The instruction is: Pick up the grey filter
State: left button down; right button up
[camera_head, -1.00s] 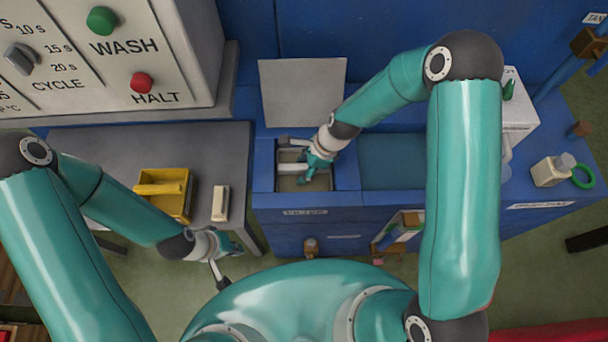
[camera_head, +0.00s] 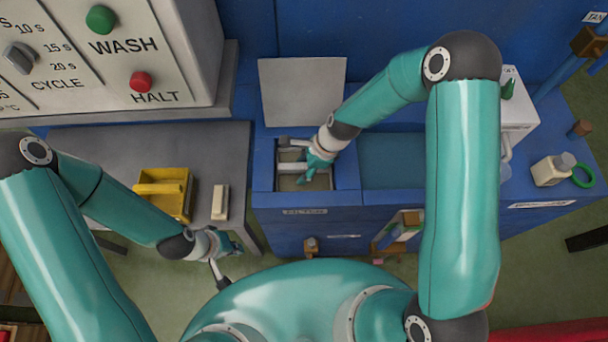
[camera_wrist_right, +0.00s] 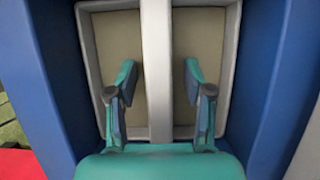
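The grey filter (camera_head: 291,168) sits in the square opening labelled for the filter in the blue unit, with its pale grey bar and rim showing. In the right wrist view its grey centre bar (camera_wrist_right: 157,45) runs up the middle between beige panels. My right gripper (camera_wrist_right: 160,80) is open, with one teal finger on each side of the bar and a gap on both sides. In the head view the right gripper (camera_head: 303,178) reaches down into the opening and hides part of the filter. My left gripper (camera_head: 232,246) hangs beside the grey table; its finger opening is unclear.
A raised grey lid (camera_head: 303,92) stands behind the opening. Blue walls (camera_wrist_right: 265,90) close in around it. A yellow container (camera_head: 165,192) and a cream block (camera_head: 220,202) sit on the grey table (camera_head: 130,145).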

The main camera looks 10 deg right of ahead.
grip_shut()
jog(key=shift+r, duration=0.15)
dwell(0.4)
